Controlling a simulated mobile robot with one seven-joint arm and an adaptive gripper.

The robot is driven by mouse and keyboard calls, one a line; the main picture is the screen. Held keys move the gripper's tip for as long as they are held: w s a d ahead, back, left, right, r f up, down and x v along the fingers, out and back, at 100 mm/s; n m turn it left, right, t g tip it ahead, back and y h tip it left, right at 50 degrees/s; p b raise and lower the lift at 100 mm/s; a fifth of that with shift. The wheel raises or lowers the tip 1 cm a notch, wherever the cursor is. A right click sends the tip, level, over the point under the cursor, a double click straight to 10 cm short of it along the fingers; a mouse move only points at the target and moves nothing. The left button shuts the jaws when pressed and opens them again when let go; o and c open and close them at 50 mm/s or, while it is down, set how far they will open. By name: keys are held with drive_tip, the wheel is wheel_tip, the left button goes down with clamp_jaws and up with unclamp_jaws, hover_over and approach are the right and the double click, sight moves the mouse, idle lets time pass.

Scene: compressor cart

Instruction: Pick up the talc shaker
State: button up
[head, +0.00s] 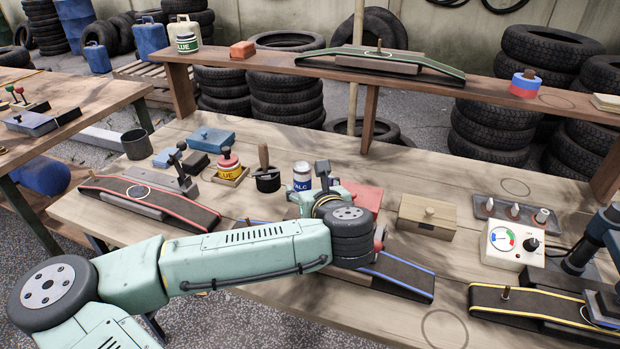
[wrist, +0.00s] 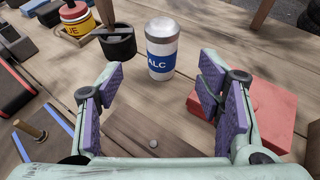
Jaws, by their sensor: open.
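The talc shaker (head: 302,176) is a small white can with a blue label reading "ALC" and a grey top. It stands upright on the wooden bench in the head view, just behind my wrist. In the wrist view the talc shaker (wrist: 161,48) stands ahead of my gripper (wrist: 160,92), roughly centred between the fingers and beyond their tips. My gripper is open and empty, with purple pads on both fingers. In the head view my arm hides most of the gripper.
A black pot with a handle (wrist: 117,43) stands left of the shaker. A red block (wrist: 268,115) lies close to the right finger. A yellow glue tin (head: 228,167) and a wooden box (head: 427,217) are also on the bench. A raised shelf (head: 450,85) runs behind.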

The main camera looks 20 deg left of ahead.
sight(305, 181)
drive_tip(key=x, duration=0.3)
drive_tip(key=shift+r, duration=0.1)
drive_tip(key=shift+f+p+x, duration=0.2)
drive_tip(key=shift+p+x, duration=0.35)
drive_tip(key=shift+x, duration=0.75)
drive_tip(key=shift+f+p+x, duration=0.2)
drive_tip(key=shift+p+x, duration=0.3)
drive_tip(key=shift+x, duration=0.75)
drive_tip(key=shift+d, duration=0.25)
drive_tip(key=c, duration=1.3)
